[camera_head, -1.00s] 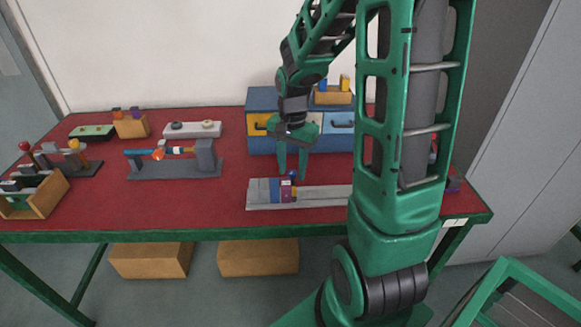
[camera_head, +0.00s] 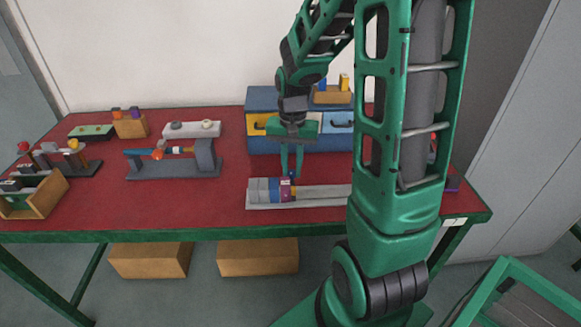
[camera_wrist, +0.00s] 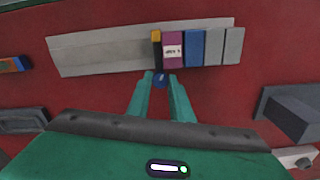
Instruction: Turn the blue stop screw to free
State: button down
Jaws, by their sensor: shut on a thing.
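The blue stop screw (camera_wrist: 161,80) shows in the wrist view between my fingertips, at the near edge of the row of blocks, beside the yellow-and-black block (camera_wrist: 156,50) and the purple labelled block (camera_wrist: 173,50). My gripper (camera_head: 291,174) points down over the grey rail (camera_head: 325,194) and is shut on the screw; in the wrist view its two green fingers (camera_wrist: 161,78) sit on either side of the screw's blue head. In the head view the fingers partly hide the screw, and its exact turn angle cannot be told.
Blue and grey blocks (camera_wrist: 205,47) stand next to the purple one on the rail. A blue drawer cabinet (camera_head: 260,100) stands behind my gripper. A dark grey fixture (camera_head: 175,168) is to the left. The red table is clear in front of the rail.

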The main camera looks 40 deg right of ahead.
aim_at(292, 172)
jog(key=n, duration=0.4)
jog(key=shift+n, duration=0.4)
dwell(0.4)
jog(key=c, duration=1.6)
grip_release()
jog(key=shift+o, duration=0.2)
notch_tip(292, 172, up, 11)
jog(key=shift+f, duration=0.1)
jog(key=s+f+m, duration=0.1)
jog(key=s, duration=1.9)
jog(key=shift+s+a+f+m, duration=0.15)
jog(key=shift+s+a+m, duration=0.05)
jog(key=shift+s+m, duration=0.2)
